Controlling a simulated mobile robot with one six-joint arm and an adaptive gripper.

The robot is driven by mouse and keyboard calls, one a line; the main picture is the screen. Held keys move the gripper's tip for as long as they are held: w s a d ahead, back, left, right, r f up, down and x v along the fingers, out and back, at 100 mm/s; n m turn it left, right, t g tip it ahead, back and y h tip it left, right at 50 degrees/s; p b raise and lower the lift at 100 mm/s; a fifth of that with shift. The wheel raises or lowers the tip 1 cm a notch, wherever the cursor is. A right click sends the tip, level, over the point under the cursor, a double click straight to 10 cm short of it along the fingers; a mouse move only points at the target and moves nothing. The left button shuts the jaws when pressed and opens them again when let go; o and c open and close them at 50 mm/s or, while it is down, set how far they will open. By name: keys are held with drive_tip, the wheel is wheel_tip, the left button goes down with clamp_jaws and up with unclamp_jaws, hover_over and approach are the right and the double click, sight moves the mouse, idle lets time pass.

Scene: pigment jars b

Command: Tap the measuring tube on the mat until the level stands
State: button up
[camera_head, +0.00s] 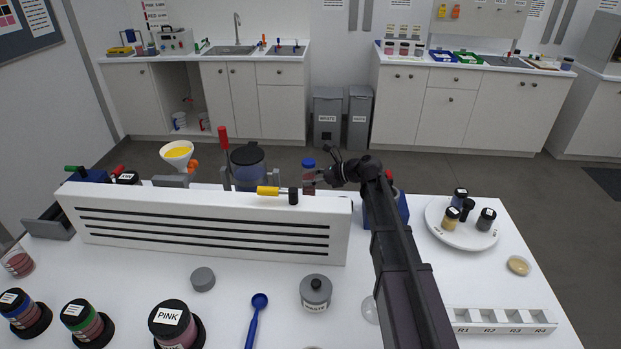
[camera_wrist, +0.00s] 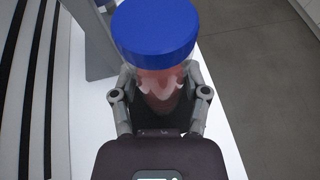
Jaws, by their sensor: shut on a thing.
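The measuring tube (camera_head: 309,186) has a blue cap and reddish-pink contents, and stands roughly upright behind the white slotted panel. It also shows close up in the wrist view (camera_wrist: 158,85), where the large blue cap hides the top of the contents. My gripper (camera_head: 316,179) is shut around the tube below the cap, with a finger on each side of it in the wrist view. The level of the contents cannot be read. The tube's bottom and the mat are hidden, so I cannot tell whether they touch.
The white slotted panel (camera_head: 200,228) stands in front of the tube. A dark-lidded container (camera_head: 248,165) and a funnel with yellow powder (camera_head: 177,153) stand to its left. A blue box (camera_head: 385,210) is close on the right. A round white tray (camera_head: 462,235) holds several small jars.

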drive_tip(key=shift+f+b, duration=0.8)
drive_tip(key=shift+f, duration=0.35)
drive_tip(key=o, duration=1)
drive_tip(key=shift+f+b, duration=0.6)
drive_tip(key=shift+b, duration=0.05)
